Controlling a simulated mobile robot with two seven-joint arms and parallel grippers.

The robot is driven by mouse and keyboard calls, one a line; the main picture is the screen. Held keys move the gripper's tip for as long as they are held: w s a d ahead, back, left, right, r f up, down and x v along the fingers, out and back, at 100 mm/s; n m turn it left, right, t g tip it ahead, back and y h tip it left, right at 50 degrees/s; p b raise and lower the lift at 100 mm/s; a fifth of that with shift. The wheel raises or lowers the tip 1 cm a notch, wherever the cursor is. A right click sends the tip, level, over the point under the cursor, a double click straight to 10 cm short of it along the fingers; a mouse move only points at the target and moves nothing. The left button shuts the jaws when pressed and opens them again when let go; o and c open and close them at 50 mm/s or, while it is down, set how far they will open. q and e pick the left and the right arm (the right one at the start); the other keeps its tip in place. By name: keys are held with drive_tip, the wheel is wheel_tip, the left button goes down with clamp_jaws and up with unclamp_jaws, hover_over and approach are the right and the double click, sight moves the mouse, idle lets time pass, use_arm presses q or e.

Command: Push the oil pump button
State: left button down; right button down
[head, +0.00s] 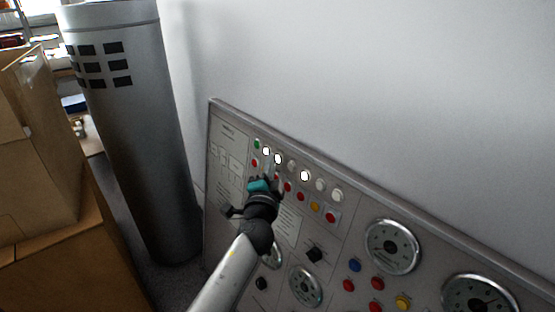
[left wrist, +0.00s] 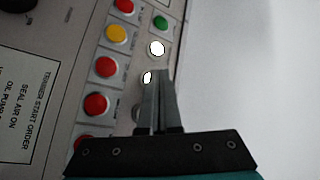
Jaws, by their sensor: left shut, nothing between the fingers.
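The control panel (head: 230,165) leans along the wall with rows of small round buttons. Its top row has a green button (head: 257,143) and several white ones, some lit, such as a lit white button (head: 278,159). I cannot read which button is the oil pump's. My left gripper (head: 275,182) is shut and empty, in front of the upper button rows. In the left wrist view, its fingertips (left wrist: 159,73) overlap a lit white button (left wrist: 147,77) and partly hide it; contact cannot be told. Another lit white button (left wrist: 157,48) and a green button (left wrist: 160,21) lie beyond. My right gripper is not in view.
Red buttons (left wrist: 96,104) and a yellow button (left wrist: 117,33) line the neighbouring row. Large dials (head: 392,246) and a black knob (head: 314,254) sit lower on the panel. A grey cylinder (head: 140,140) and cardboard boxes (head: 40,150) stand at the left.

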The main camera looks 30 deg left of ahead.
use_arm(q)
drive_tip(key=shift+w+d+b, duration=0.2)
drive_tip(key=shift+w+b, duration=0.1)
drive_tip(key=shift+w, duration=0.05)
idle(0.3)
idle(0.3)
drive_tip(key=shift+s+a+r+p, duration=0.1)
drive_tip(key=shift+s+a+p, duration=0.25)
drive_tip(key=shift+s, duration=0.35)
drive_tip(key=shift+s, duration=0.1)
drive_tip(key=s, duration=0.1)
drive_tip(key=s+a+p, duration=0.1)
drive_tip(key=s, duration=0.1)
drive_tip(key=s+r+p, duration=0.1)
drive_tip(key=shift+s+a, duration=0.2)
drive_tip(key=shift+a, duration=0.2)
